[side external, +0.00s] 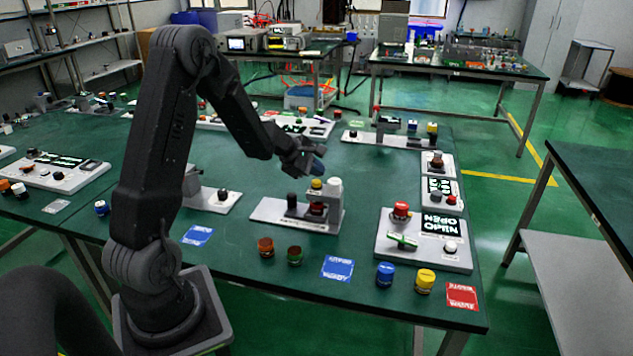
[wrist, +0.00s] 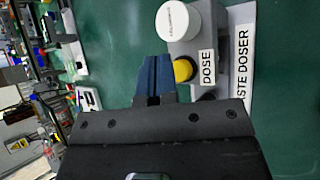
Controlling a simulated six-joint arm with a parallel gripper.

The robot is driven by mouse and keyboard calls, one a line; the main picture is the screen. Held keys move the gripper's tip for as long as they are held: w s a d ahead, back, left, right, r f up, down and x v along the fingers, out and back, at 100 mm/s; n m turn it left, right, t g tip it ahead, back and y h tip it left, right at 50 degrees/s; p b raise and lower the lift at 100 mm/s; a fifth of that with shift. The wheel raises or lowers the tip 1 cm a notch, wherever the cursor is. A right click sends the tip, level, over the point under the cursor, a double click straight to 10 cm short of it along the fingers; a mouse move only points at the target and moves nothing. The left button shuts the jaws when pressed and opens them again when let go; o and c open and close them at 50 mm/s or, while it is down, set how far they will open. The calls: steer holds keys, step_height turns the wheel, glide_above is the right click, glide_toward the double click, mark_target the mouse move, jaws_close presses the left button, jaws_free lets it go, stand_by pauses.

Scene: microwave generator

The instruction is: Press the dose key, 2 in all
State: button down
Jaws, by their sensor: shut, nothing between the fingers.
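The paste doser (side external: 297,214) stands on a white base on the green table, with a dark red cylinder and a white cap. Its yellow dose key (side external: 316,184) sits on top, beside the white cap (side external: 335,186). In the wrist view the yellow key (wrist: 183,70) sits beside a label reading DOSE (wrist: 207,68). My gripper (side external: 318,166) is shut and empty, above and slightly behind the key in the side view. In the wrist view its blue fingertips (wrist: 156,70) are just left of the key; contact cannot be told.
A panel (side external: 425,255) reading OPEN, with a red button and a green handle, is right of the doser. Coloured jars (side external: 385,275) and blue and red cards (side external: 338,268) lie along the front edge. Another device (side external: 215,200) is to the left.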

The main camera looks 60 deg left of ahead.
mark_target(316, 182)
steer(key=shift+r, duration=2.55)
steer(key=s+d+r+m+g+h, duration=0.1)
steer(key=s+d+r+m, duration=0.2)
steer(key=d, duration=0.4)
steer(key=s+d+r+m+h, duration=0.1)
steer(key=d+r+m, duration=0.35)
steer(key=d, duration=0.25)
steer(key=s+d+r+m+g, duration=0.1)
steer(key=s+d+r+m, duration=0.15)
steer(key=d+m, duration=0.3)
steer(key=s+d+m+y, duration=0.1)
steer(key=s+d+m, duration=0.3)
steer(key=s+m, duration=0.2)
steer(key=s+d+m+g+y, duration=0.1)
steer(key=s+d+m, duration=0.3)
steer(key=s, duration=0.6)
steer(key=shift+s+r+m+y, duration=0.4)
steer(key=shift+m+y, duration=0.3)
steer(key=shift+m, duration=0.4)
